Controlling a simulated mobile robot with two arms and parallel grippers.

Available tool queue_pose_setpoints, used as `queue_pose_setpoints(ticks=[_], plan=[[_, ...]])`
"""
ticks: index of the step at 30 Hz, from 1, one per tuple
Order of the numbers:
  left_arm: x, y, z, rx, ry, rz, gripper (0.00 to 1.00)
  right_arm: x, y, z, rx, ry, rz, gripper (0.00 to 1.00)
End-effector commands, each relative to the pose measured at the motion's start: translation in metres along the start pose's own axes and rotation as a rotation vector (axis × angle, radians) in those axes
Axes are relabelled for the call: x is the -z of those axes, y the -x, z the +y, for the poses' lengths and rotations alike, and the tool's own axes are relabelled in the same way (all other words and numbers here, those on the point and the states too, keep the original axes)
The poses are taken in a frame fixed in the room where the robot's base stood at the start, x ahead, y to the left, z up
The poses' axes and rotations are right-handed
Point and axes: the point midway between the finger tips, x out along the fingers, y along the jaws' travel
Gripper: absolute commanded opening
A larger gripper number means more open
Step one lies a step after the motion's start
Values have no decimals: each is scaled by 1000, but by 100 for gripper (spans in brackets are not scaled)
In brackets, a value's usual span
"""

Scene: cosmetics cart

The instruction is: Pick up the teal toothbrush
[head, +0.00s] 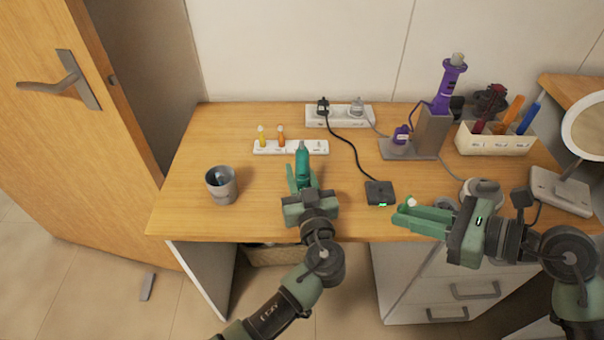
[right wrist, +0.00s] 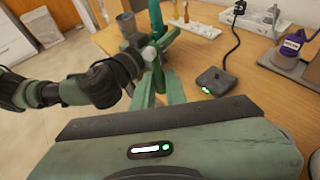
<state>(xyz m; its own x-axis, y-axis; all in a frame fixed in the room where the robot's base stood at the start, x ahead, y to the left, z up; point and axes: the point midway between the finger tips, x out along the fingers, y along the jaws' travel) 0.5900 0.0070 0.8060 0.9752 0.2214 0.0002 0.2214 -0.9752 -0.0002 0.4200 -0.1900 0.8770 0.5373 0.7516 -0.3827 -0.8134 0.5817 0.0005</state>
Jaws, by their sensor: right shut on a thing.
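A small teal toothbrush with a white tip (head: 411,202) is in my right gripper (head: 424,215), near the desk's front edge. My right gripper is shut on it, and the fingers hide most of it. The white tip also shows in the right wrist view (right wrist: 152,51). A larger teal handle (head: 302,162) stands roughly upright at my left gripper (head: 301,180), left of the right gripper. It also shows at the top of the right wrist view (right wrist: 157,18). The left gripper's body hides the handle's lower end, and I cannot tell whether the fingers grip it.
A white holder (head: 291,147) bears yellow and orange brush pieces behind the left gripper. A grey cup (head: 221,185) stands at left. A black pad (head: 380,193) with a green light and cable lies between the grippers. A cream organiser (head: 494,142) and a mirror (head: 586,130) are at right.

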Motion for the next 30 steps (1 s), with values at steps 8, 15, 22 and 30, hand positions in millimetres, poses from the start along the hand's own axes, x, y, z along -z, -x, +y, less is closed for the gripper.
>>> queue_pose_setpoints(ticks=[8,15,22,30], plan=[[5,5,0,0,2,-1,0,-3,1,0,0,0,0,0],[28,39,1,-2,4,-3,0,-12,5,0,0,0,0,0],[56,93,0,-1,5,-4,0,-19,8,0,0,0,0,0],[76,133,0,0,2,-1,0,-21,9,0,0,0,0,0]])
